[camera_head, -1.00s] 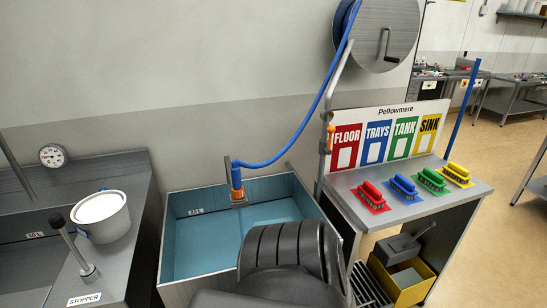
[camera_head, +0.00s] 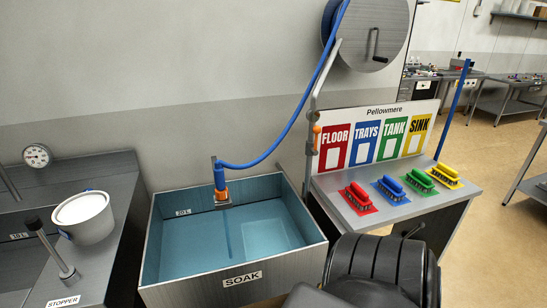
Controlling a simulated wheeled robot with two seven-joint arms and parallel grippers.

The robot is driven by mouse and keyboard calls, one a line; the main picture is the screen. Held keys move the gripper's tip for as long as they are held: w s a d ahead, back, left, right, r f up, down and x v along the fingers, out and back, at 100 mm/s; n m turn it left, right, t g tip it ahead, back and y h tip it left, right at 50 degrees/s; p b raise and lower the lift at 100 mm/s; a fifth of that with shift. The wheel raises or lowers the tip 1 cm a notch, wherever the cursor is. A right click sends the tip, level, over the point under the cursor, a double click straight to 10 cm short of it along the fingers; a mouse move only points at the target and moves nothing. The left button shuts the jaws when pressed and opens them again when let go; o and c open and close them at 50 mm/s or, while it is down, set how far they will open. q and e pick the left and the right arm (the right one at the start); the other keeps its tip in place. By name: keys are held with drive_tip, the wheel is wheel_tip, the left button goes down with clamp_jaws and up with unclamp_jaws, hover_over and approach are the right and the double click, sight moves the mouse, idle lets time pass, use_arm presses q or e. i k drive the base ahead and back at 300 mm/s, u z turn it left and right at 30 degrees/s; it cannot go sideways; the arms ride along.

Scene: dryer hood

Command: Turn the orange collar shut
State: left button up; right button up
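An orange collar (camera_head: 220,193) sits at the end of the blue hose (camera_head: 262,158), at the back wall of the soak tank (camera_head: 235,285). A small metal fitting shows just below it at the tank rim. A second orange part (camera_head: 317,137), like a lever, is on the upright pipe left of the sign board. I cannot tell from here how far the collar is turned. A dark ribbed arm part of mine fills the bottom right. Neither of my grippers shows.
The tank holds blue-tinted water. A white tub (camera_head: 85,217) and a stopper handle (camera_head: 50,250) stand on the left counter. Red, blue, green and yellow brushes lie on the side table (camera_head: 345,205). A hose reel (camera_head: 375,30) hangs above. Open floor lies at right.

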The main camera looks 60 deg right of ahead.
sight(222, 195)
drive_tip(key=z, duration=0.95)
drive_tip(key=i, duration=0.15)
drive_tip(key=u, duration=0.05)
